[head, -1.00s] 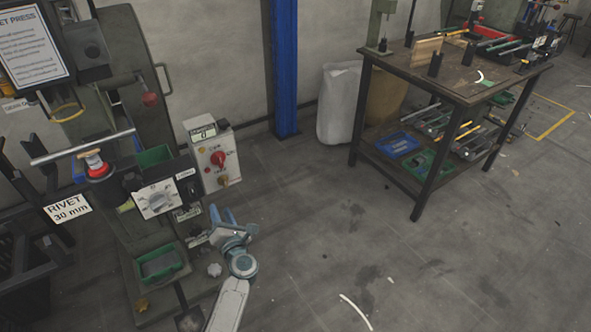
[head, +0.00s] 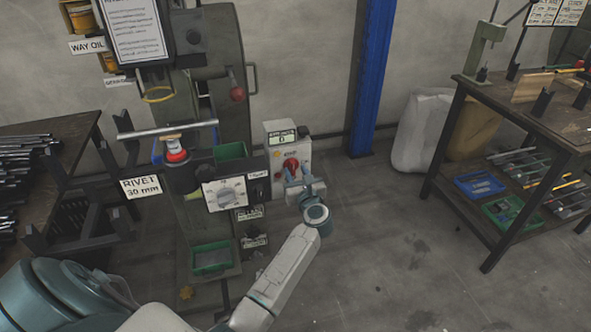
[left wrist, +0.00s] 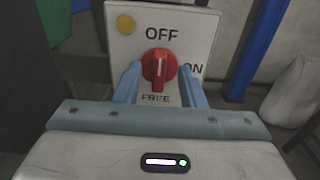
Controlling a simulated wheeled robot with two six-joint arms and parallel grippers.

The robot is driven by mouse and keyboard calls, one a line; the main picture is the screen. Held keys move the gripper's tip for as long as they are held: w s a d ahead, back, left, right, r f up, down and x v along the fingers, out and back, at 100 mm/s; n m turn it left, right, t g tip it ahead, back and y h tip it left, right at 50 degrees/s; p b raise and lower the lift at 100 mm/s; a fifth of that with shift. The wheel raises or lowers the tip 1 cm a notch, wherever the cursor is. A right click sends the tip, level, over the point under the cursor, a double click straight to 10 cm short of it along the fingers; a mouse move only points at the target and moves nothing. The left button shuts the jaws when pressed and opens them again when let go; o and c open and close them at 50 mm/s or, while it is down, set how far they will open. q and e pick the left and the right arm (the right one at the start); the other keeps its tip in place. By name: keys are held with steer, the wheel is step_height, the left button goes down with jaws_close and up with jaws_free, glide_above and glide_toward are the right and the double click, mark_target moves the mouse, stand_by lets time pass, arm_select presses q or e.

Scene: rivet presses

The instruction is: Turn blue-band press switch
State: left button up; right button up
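The press (head: 228,85) stands at the left-centre of the head view, with a small blue strip (head: 157,149) beside its red-and-white collar. Its pale switch box (head: 273,135) carries a red rotary switch (head: 291,164), also seen in the left wrist view (left wrist: 160,69). The switch's handle stands upright, its white line vertical, between OFF above and FREE below; ON is to the right. My left gripper (head: 297,181) is at the box front. In the left wrist view its fingers (left wrist: 160,85) are spread, one on each side of the switch; contact cannot be told. My right gripper is out of view.
A blue post (head: 371,75) and a white sack (head: 420,130) stand to the right. A workbench (head: 540,120) is at the far right. The floor between is clear.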

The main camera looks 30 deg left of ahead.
arm_select(q)
steer(key=shift+x, duration=0.9)
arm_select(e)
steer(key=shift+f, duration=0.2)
arm_select(q)
steer(key=shift+c, duration=0.5)
jaws_close()
